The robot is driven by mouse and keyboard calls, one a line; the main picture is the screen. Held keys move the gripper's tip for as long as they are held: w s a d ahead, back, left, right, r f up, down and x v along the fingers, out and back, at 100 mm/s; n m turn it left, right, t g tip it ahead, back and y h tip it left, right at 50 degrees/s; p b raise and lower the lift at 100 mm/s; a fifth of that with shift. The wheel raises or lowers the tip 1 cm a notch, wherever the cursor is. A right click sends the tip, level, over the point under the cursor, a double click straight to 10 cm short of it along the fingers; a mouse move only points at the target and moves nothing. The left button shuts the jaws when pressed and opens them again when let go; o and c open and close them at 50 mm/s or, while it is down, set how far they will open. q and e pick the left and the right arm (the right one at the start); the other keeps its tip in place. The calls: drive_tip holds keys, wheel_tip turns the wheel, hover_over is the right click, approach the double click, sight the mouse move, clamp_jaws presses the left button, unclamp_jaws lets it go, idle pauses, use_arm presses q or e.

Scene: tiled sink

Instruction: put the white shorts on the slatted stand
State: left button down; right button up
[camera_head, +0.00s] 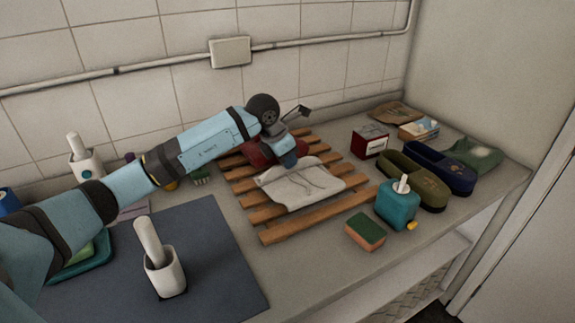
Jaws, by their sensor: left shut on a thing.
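The white shorts (302,186) lie over the middle of the wooden slatted stand (281,235). My left gripper (289,158) is over the stand at the shorts' far edge, with its tips pointing down. It is shut on the white shorts. The tips are small in the picture, and the arm hides part of the stand's far left side. A folded red cloth (259,153) lies at the stand's back, partly behind my gripper. My right gripper is not in view.
A teal bottle (398,206) and a green-orange sponge (365,232) stand right of the stand. Olive (412,182) and navy (440,166) slippers and a red box (370,142) are further right. A white mortar with pestle (164,275) stands on the dark mat (215,285).

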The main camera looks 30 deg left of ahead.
use_arm(q)
drive_tip(key=shift+f, duration=1)
drive_tip(key=shift+f, duration=0.2)
drive_tip(key=c, duration=1.2)
unclamp_jaws()
drive_tip(key=shift+r, duration=0.1)
drive_tip(key=shift+r, duration=0.1)
drive_tip(key=v, duration=1.2)
drive_tip(key=shift+w+r, duration=0.1)
